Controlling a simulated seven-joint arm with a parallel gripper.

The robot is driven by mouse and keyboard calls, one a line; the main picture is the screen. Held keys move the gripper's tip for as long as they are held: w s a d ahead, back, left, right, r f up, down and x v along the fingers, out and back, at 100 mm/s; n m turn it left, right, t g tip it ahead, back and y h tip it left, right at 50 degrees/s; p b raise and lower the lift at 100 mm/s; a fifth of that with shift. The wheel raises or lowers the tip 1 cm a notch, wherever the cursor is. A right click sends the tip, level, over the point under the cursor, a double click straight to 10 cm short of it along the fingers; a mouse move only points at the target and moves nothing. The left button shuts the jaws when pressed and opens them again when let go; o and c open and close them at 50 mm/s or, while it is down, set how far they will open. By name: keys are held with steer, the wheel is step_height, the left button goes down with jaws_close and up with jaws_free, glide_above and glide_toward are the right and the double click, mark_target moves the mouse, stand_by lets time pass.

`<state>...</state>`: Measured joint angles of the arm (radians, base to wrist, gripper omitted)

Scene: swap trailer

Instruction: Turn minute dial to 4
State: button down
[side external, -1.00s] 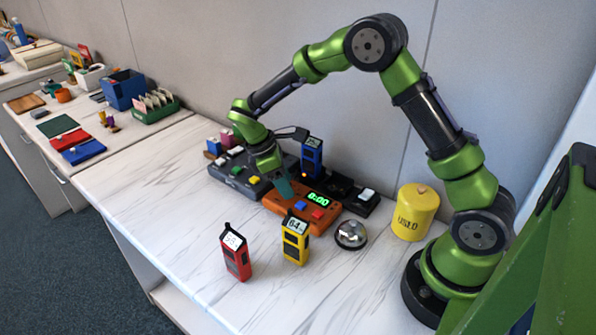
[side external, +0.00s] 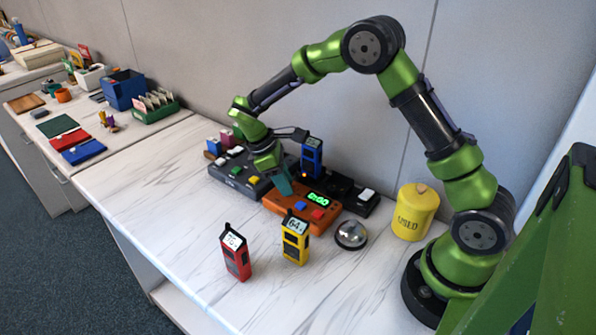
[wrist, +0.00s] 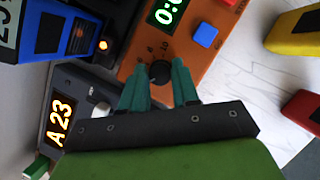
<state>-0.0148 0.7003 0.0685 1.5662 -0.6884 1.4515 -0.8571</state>
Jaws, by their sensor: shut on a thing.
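The orange timer box (side external: 326,224) sits on the counter with a green lit display (side external: 317,199), which seems to read 0:00. My gripper (wrist: 161,78) has teal fingers shut on the dial, one on each side. In the side view my gripper (side external: 284,188) reaches down to the left end of the box, and the dial is hidden there.
On the orange box are a blue button (wrist: 205,34) and a red button (side external: 318,215). Near it stand a blue device (side external: 311,158) in a charger, a dark box (wrist: 75,122) reading A 23, yellow (side external: 295,240) and red (side external: 236,256) devices, a bell (side external: 351,235) and a yellow canister (side external: 415,212).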

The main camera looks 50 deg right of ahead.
steer(key=m+y, duration=0.1)
steer(key=m, duration=0.1)
steer(key=m+g+y, duration=0.1)
steer(key=m, duration=0.2)
steer(key=shift+d+r, duration=0.1)
steer(key=shift+d, duration=0.05)
stand_by(0.4)
steer(key=c, duration=0.9)
jaws_free()
steer(key=shift+w, duration=0.1)
steer(key=v, duration=1.6)
steer(key=shift+r, duration=0.4)
